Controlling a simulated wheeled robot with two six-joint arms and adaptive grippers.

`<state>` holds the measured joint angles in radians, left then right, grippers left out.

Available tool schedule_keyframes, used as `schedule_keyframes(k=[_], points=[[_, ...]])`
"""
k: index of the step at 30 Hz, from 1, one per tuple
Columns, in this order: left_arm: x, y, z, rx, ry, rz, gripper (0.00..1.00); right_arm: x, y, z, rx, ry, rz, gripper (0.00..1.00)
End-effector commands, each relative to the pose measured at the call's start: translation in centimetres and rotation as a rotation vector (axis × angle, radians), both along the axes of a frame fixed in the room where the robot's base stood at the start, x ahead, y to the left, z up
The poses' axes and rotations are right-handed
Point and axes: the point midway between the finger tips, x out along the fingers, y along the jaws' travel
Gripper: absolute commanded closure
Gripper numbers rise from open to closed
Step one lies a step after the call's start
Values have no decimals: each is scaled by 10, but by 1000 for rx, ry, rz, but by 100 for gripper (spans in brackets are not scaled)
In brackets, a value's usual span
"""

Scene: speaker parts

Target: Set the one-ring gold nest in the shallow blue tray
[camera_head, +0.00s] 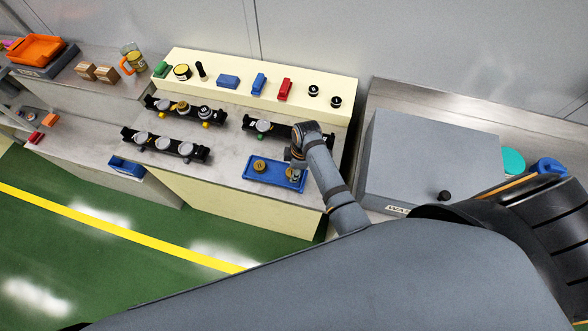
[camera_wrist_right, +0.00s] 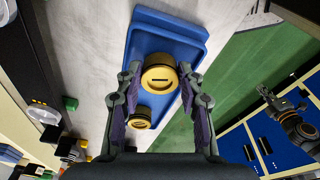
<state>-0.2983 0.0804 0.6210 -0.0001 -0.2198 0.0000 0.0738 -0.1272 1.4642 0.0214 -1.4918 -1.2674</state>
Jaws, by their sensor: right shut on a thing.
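The shallow blue tray (camera_head: 270,179) lies on the grey worktop and also shows in the wrist view (camera_wrist_right: 172,22). One round gold nest (camera_head: 260,165) sits in its left part; it shows in the wrist view (camera_wrist_right: 141,120) too. My right gripper (camera_head: 295,174) is at the tray's right end. In the wrist view my right gripper (camera_wrist_right: 160,72) is shut on a second gold nest (camera_wrist_right: 160,82) with a dark bar mark on its face. This nest is over or in the tray; I cannot tell whether it touches the floor.
Black racks with round parts (camera_head: 166,146) stand left of and behind the tray. A cream shelf (camera_head: 215,68) at the back holds small coloured blocks. A large grey box (camera_head: 430,158) stands to the right. The worktop's front edge is close to the tray.

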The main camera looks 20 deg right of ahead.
Motion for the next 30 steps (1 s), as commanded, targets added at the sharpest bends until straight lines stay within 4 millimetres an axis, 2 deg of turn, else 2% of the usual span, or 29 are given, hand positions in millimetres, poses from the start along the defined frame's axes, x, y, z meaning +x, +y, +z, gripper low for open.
schedule_keyframes(k=[10, 11, 15, 17, 26, 30], points=[[-2, 0, -3, 0, 3, 0, 100, 0, 0, -7, 0, 1, 0, 96], [-2, 0, -3, 0, 4, 0, 100, 0, 0, -7, 0, 0, 0, 61], [-2, 0, -3, 0, 4, 0, 100, 0, 0, -7, 0, 0, 0, 42], [-2, 0, -3, 0, 4, 0, 100, 0, 0, -7, 0, 0, 0, 36], [-4, 1, -3, 1, 5, 0, 100, 0, 0, -6, 0, 0, 0, 36], [-3, 1, -3, 1, 4, 0, 100, 0, -3, 13, 0, -4, -1, 36]])
